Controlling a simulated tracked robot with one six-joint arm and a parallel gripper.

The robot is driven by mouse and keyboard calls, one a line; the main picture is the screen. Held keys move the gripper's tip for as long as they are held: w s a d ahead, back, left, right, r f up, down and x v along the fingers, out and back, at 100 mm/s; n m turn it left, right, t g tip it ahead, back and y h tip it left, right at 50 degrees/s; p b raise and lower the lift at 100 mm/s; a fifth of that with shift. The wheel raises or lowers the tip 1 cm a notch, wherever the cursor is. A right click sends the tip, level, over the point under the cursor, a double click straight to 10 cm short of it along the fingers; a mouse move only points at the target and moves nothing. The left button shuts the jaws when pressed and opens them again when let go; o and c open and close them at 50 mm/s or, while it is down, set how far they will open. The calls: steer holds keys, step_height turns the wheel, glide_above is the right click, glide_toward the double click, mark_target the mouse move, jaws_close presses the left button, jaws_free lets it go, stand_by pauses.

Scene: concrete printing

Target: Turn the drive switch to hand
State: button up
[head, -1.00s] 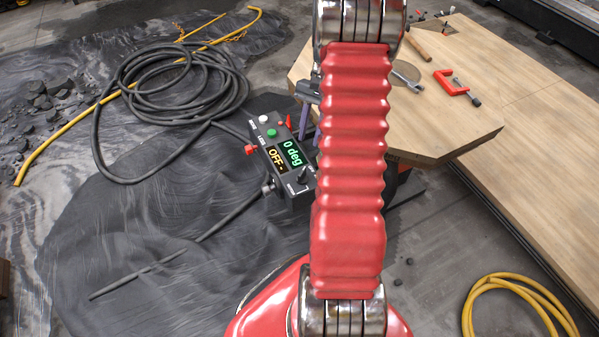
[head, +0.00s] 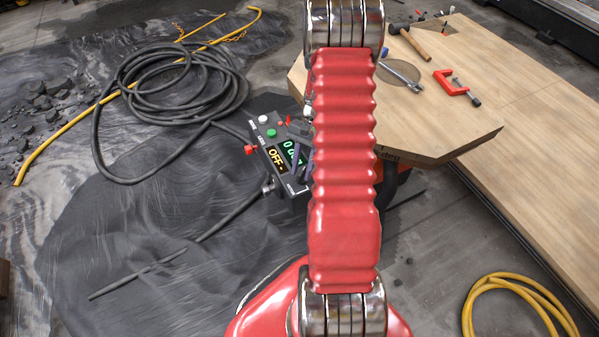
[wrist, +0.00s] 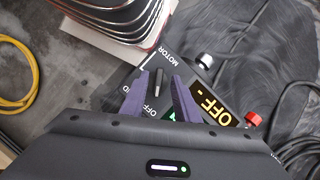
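The black control box (head: 261,136) sits left of the wooden table in the head view. Its amber display (head: 277,160) reads OFF, and the green display (head: 292,151) is partly covered by my gripper. In the wrist view the dark switch knob (wrist: 158,78) stands between the two purple fingers of my gripper (wrist: 159,77), with a gap visible on each side. The labels MOTOR and OFF show near it, and another label is cut off to "ID". My gripper is open over the box. In the head view my arm hides the knob.
A red side knob (head: 250,150), white button (head: 263,119) and green button (head: 272,132) are on the box. A black cable coil (head: 170,85) lies behind left. The wooden table (head: 450,135) holds a red clamp (head: 452,82) and a hammer (head: 414,42).

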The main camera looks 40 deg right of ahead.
steer(key=shift+a+f, duration=0.2)
steer(key=shift+f, duration=0.3)
steer(key=shift+c, duration=0.7)
jaws_close()
steer(key=shift+a, duration=0.25)
steer(key=shift+d+r, duration=0.1)
steer(key=shift+d, duration=0.15)
